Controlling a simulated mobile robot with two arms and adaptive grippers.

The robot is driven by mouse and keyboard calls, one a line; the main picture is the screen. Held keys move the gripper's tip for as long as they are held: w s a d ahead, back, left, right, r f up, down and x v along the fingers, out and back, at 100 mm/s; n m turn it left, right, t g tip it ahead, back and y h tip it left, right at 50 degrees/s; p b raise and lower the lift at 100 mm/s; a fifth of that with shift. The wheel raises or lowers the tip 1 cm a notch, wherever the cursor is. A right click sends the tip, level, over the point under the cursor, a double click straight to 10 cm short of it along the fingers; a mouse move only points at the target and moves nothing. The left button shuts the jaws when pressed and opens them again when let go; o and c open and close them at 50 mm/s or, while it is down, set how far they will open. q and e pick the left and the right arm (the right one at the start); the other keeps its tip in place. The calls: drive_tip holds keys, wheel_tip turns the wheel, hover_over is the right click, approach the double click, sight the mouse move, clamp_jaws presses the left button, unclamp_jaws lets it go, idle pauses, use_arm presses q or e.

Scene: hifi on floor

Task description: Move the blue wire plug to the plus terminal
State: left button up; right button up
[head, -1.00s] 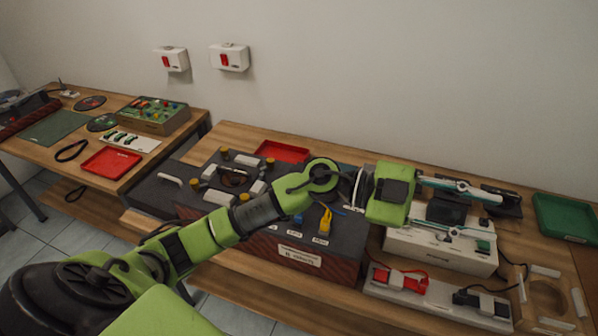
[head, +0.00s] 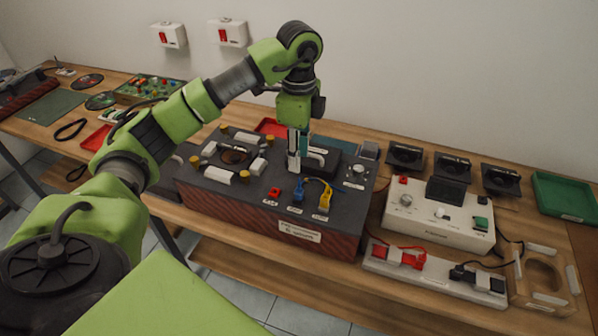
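The blue wire plug (head: 298,191) stands on the sloped front of the dark box (head: 222,200). A yellow plug (head: 325,199) stands to its right and a red terminal (head: 274,192) to its left. The labels below them are too small to read, so I cannot tell which terminal is the plus. A wire arches between the blue and yellow plugs. My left gripper (head: 294,168) points down, with its fingertips just above and behind the blue plug. The fingers are seen nearly edge-on, so their gap is unclear. My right gripper is out of view.
A green tray (head: 565,196) is at far right. Yellow-knobbed parts (head: 245,177) stand on the box's left.

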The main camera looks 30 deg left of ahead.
sight(299, 189)
use_arm(q)
wheel_tip(299, 189, down, 13)
drive_tip(key=p, duration=0.3)
drive_tip(key=shift+r, duration=0.2)
clamp_jaws()
drive_tip(key=shift+r+p, duration=0.5)
drive_tip(key=shift+r, duration=0.2)
idle(0.9)
drive_tip(key=shift+r+p, duration=1.2)
drive_tip(key=shift+r, duration=0.4)
